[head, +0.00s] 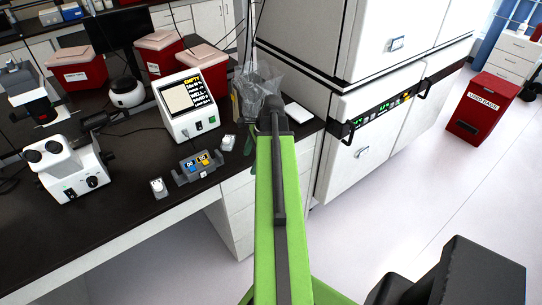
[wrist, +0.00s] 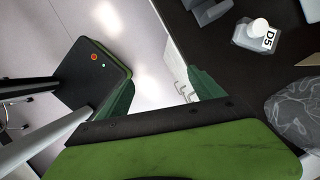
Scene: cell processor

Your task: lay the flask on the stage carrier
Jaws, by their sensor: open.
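A small clear flask-like container with a white cap and a D5 label (wrist: 255,36) stands on the dark bench in the wrist view. It seems to be the small white-capped container (head: 228,143) beside the console in the head view. A similar white-capped item (head: 158,187) stands near the bench's front edge. I cannot tell for sure which is the flask. No stage carrier is clearly identifiable; a white microscope (head: 68,168) stands at the left.
A clear bag (head: 262,80) lies beside my arm. Tall white cabinets (head: 375,125) rise to the right. Floor at the right is open before a red bin (head: 483,107).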

